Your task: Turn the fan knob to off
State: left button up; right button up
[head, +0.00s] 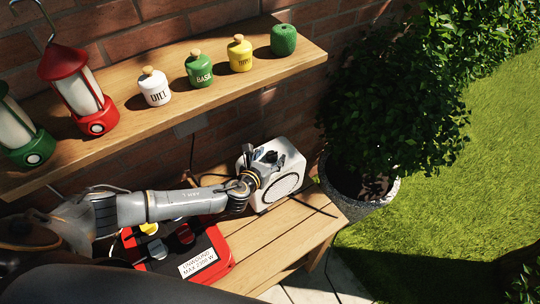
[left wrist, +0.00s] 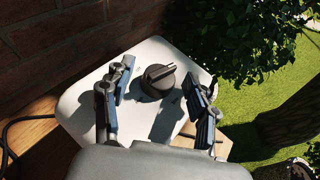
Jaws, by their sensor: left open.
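A white fan (head: 281,190) with a round dark grille on its front stands on the wooden table. In the left wrist view its light top (left wrist: 150,53) carries a dark round knob (left wrist: 158,77) with a raised grip bar. My left gripper (head: 262,164) is over the top of the fan in the head view. In the left wrist view the left gripper (left wrist: 158,88) is open, with one finger on each side of the knob and a gap to it on both sides. The knob's setting marks are not readable. My right gripper is not in view.
A red power box (head: 218,262) sits on the table (head: 262,248) below my left arm. A shelf (head: 200,104) above holds lanterns (head: 82,92) and several small jars (head: 154,88). A potted bush (head: 385,188) stands right of the table.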

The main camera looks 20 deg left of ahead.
pick_arm(q)
jog(key=c, duration=1.1)
